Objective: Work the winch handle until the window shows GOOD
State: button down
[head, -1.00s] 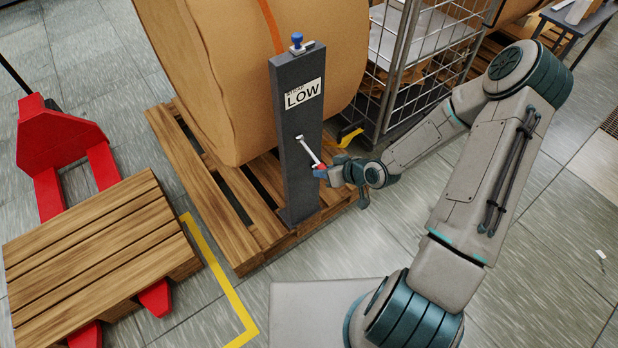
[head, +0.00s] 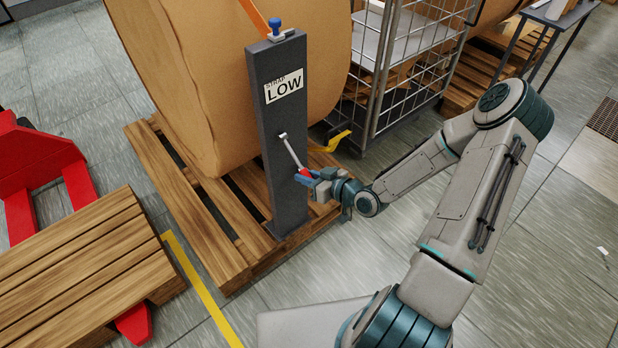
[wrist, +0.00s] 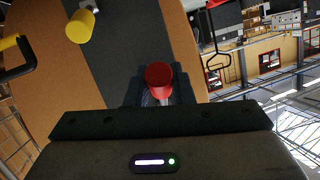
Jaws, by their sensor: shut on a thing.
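A dark grey post (head: 270,190) stands upright in front of a big brown roll. Its white window (head: 284,85) reads LOW. A thin light-coloured winch handle (head: 291,150) comes off the post below the window and slants down to the right, ending in a red knob (head: 305,174). My gripper (head: 312,178) is at the handle's lower end, shut on the red knob. In the wrist view the red knob (wrist: 158,75) sits between the fingers, with the dark post (wrist: 115,45) behind it.
The brown roll (head: 195,70) stands on a wooden pallet (head: 215,220). A wire cage trolley (head: 410,70) is behind to the right. A red pallet truck (head: 35,155) with a wooden pallet (head: 80,270) is at left. A blue-topped piece (head: 275,25) tops the post.

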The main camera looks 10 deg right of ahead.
jog(key=shift+w, duration=0.15)
jog(key=c, duration=1.3)
grip_release()
jog(key=shift+o, duration=0.2)
jog(key=p+v, duration=0.1)
jog(key=v, duration=1.2)
jog(key=shift+s+d, duration=0.25)
jog(key=shift+d, duration=0.05)
